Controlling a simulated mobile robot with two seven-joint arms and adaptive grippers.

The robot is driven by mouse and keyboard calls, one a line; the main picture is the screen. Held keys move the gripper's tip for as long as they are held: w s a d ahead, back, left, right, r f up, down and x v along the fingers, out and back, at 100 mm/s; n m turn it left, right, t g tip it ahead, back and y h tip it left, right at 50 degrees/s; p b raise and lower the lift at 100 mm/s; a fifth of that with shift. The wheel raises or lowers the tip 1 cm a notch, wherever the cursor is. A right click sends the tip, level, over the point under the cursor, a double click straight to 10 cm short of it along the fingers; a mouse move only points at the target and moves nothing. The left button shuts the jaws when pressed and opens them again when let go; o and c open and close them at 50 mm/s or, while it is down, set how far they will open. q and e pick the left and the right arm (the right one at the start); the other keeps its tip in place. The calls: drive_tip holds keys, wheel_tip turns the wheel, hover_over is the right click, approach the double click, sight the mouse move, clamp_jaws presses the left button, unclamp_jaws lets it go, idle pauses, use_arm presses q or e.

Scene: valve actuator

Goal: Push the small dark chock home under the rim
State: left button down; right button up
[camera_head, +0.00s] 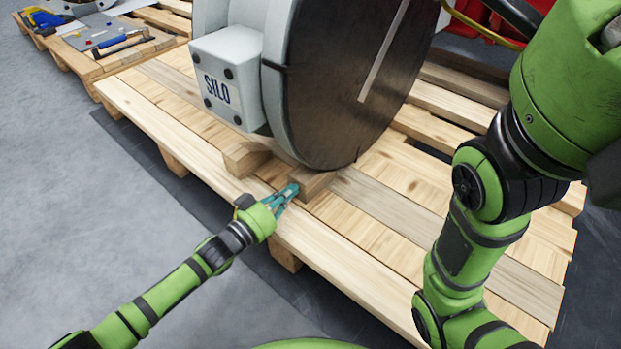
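A small brown wooden chock (314,184) lies on the pallet, with its far end by the lower rim of the big dark disc (345,85). The disc stands on edge in a pale grey housing. Whether the chock touches the rim cannot be told. My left gripper (291,188) comes in from the lower left. Its teal fingers are close together, look shut, and their tips are at the chock's near left end. Contact is too small to be sure of. My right arm (480,185) is at the right, and its gripper is out of the picture.
A lighter wooden block (245,157) sits under the housing, left of the chock. The wooden pallet (400,255) has bare planks to the right and in front. A white box marked SILO (228,75) juts from the housing. Tools (120,43) lie on another pallet at the upper left.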

use_arm(q)
drive_tip(key=shift+w+d+r, duration=0.1)
drive_tip(key=shift+w+r, duration=0.05)
drive_tip(key=shift+w, duration=0.05)
idle(0.9)
drive_tip(key=shift+s, duration=0.1)
drive_tip(key=shift+s+p, duration=0.2)
drive_tip(key=shift+p, duration=0.1)
drive_tip(key=shift+p+v, duration=0.45)
drive_tip(key=shift+v, duration=0.3)
drive_tip(key=shift+p+v, duration=1.55)
drive_tip(key=shift+v, duration=1.25)
drive_tip(key=shift+p+v, duration=0.5)
drive_tip(key=shift+v, duration=0.75)
drive_tip(key=shift+w, duration=0.1)
